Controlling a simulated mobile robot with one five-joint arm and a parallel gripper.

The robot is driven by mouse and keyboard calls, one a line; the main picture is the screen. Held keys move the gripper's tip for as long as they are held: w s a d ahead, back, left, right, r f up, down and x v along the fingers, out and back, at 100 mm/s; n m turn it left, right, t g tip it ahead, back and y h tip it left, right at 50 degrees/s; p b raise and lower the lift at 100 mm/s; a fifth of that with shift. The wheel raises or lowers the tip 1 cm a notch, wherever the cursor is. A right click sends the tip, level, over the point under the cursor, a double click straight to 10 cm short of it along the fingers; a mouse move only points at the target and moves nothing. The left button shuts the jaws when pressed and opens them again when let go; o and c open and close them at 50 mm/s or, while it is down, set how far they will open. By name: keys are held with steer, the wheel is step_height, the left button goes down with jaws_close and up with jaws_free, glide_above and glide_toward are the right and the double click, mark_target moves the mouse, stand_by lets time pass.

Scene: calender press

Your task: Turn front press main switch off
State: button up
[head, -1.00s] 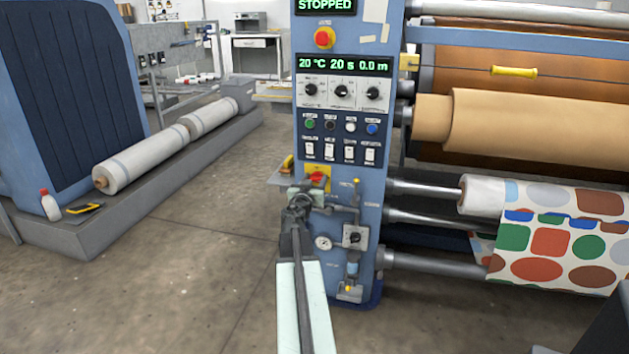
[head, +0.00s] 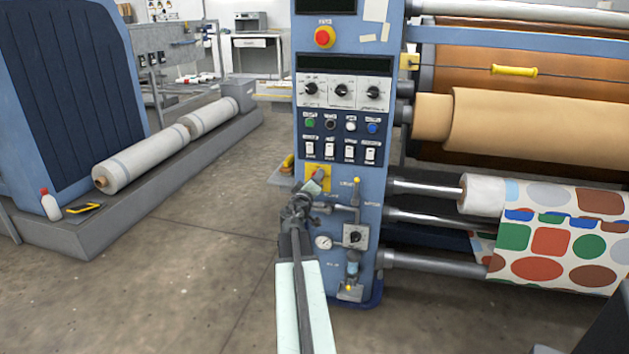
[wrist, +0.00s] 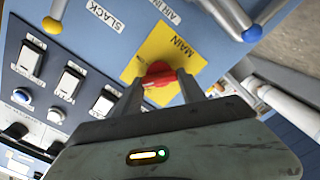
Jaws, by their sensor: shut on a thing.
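The main switch is a red knob (wrist: 158,82) on a yellow plate labelled MAIN (wrist: 178,52), on the blue press panel (head: 340,210). In the wrist view my gripper (wrist: 160,84) is shut on the red knob, one finger on each side. In the head view my gripper (head: 312,187) is at the yellow plate (head: 319,172) and hides most of the knob. The upper display (head: 326,5) and the readout display (head: 345,64) on the panel are dark.
A red emergency button (head: 324,37) and several dials, buttons and white rocker switches (head: 340,152) sit above the main switch. A gauge (head: 323,242) and a lever with a yellow tip (head: 357,182) are close below and right. Open floor (head: 190,260) lies to the left.

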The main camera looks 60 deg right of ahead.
steer(key=shift+w+a+f+n, duration=0.1)
steer(key=shift+w+n, duration=0.05)
steer(key=shift+n, duration=1.7)
steer(key=shift+w+a+f+n, duration=0.1)
steer(key=shift+n, duration=1.75)
steer(key=o, duration=1.4)
steer(key=shift+c, duration=0.2)
steer(key=shift+d, duration=0.1)
steer(key=shift+s, duration=0.1)
steer(key=v, duration=0.7)
steer(key=shift+a, duration=0.35)
